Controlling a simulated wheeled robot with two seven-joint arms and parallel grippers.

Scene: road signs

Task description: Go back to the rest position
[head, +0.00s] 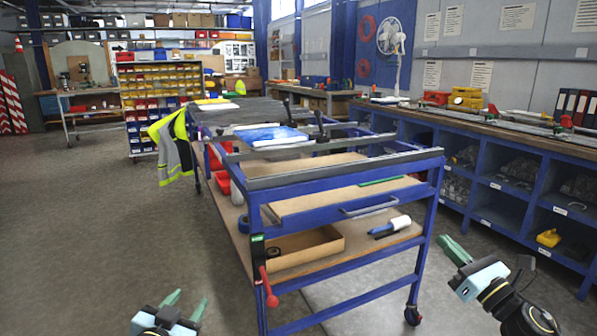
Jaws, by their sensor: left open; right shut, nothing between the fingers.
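My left gripper (186,303) is at the bottom edge, left of the blue workbench cart (353,285). Its two green fingers are spread apart with nothing between them. My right gripper (454,249) is at the lower right, to the right of the cart's front corner. Its green fingers are together and hold nothing. Both grippers appear apart from the cart and the shelves. Only the wrist ends of my arms show.
The cart has a lower shelf with a cardboard tray (305,250) and a white roller (392,227). A red-handled clamp (268,287) hangs at its front. A blue shelf unit (520,183) lines the right. A hi-vis jacket (172,150) hangs left. The grey floor (80,230) at left is clear.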

